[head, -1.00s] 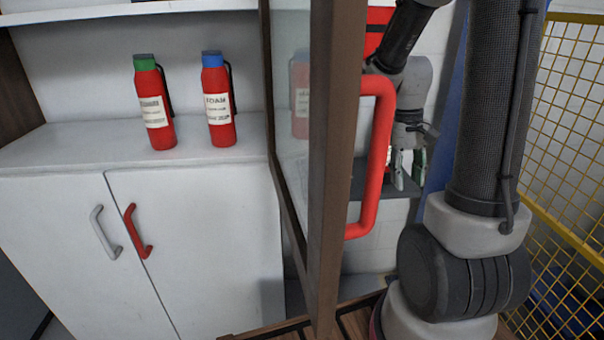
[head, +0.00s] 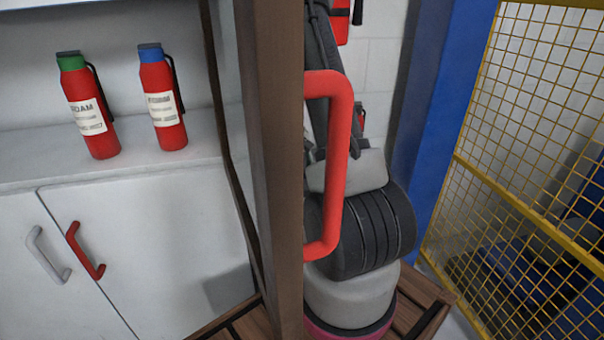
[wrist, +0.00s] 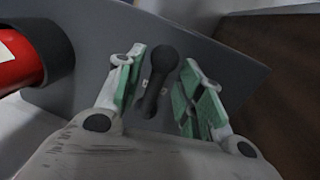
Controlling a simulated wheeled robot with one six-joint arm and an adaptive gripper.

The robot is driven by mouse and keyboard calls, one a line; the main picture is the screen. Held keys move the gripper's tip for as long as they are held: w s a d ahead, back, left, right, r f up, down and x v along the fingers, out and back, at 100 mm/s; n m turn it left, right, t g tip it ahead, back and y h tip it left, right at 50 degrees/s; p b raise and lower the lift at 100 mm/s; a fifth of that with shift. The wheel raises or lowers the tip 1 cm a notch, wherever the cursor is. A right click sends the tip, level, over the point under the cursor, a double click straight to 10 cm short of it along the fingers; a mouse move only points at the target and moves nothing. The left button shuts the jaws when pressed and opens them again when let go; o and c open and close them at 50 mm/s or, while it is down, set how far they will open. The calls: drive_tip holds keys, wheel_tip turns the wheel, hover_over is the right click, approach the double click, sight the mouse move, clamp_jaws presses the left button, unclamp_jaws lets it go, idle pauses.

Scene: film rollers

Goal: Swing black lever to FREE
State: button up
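In the wrist view a black lever (wrist: 155,88) with a round knob stands on a grey panel (wrist: 210,62). Small pale marks flank it, too small to read. My gripper (wrist: 162,60) is open, with green-padded fingers on either side of the lever. Gaps show between the lever and both fingers, so it is not gripped. In the head view the lever and my gripper are hidden; my arm shows behind the red door handle.
A brown-framed glass door (head: 278,170) with a red handle (head: 340,165) stands in front of my arm. Two red bottles (head: 88,105) (head: 162,100) stand on the white cabinet (head: 150,260). A yellow mesh fence (head: 530,130) is at right. A red cylinder (wrist: 18,62) lies left of the lever.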

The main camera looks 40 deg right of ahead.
drive_tip(key=shift+s+d+f, duration=0.15)
drive_tip(key=shift+d+f, duration=0.05)
drive_tip(key=shift+f, duration=0.7)
clamp_jaws()
